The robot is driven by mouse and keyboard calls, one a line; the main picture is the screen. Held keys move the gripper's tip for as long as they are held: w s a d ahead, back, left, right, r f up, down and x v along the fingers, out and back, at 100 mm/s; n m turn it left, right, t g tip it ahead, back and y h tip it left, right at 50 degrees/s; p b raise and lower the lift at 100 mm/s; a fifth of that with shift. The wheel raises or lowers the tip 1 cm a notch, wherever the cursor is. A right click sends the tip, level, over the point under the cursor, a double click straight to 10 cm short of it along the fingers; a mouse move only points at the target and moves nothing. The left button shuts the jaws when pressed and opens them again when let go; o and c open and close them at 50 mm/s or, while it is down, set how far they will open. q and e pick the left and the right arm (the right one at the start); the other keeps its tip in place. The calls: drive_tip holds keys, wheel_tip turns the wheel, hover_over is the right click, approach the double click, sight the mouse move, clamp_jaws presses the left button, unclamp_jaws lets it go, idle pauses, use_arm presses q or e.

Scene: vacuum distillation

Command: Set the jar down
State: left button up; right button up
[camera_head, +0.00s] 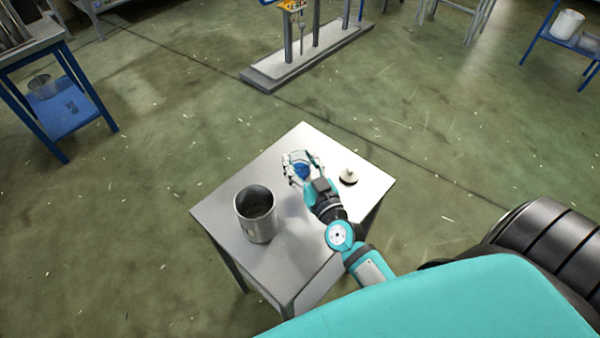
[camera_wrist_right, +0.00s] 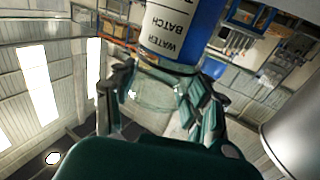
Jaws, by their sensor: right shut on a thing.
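The jar is a clear vessel with a blue and white label reading "WATER BATCH", which appears upside down in the right wrist view (camera_wrist_right: 180,32). In the head view the jar (camera_head: 303,171) shows as a small blue patch between my right fingers. My right gripper (camera_head: 299,161) is shut on the jar over the far part of the small metal table (camera_head: 290,272). I cannot tell whether the jar's base touches the tabletop. The fingers hide part of the jar. My left gripper is not in view.
An open metal pot (camera_head: 257,228) stands on the table left of my right gripper. A small pale round piece with a knob (camera_head: 348,177) lies on the right side. Bare tabletop lies between pot and gripper. A grey stand (camera_head: 275,74) is on the floor beyond.

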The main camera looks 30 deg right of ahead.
sight(305, 178)
wheel_tip(305, 178, down, 3)
drive_tip(key=shift+r+b, duration=0.15)
drive_tip(key=shift+b, duration=0.3)
drive_tip(key=shift+f, duration=0.3)
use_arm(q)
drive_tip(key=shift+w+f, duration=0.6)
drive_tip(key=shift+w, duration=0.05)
use_arm(e)
drive_tip(key=shift+f, duration=0.2)
drive_tip(key=o, duration=1.3)
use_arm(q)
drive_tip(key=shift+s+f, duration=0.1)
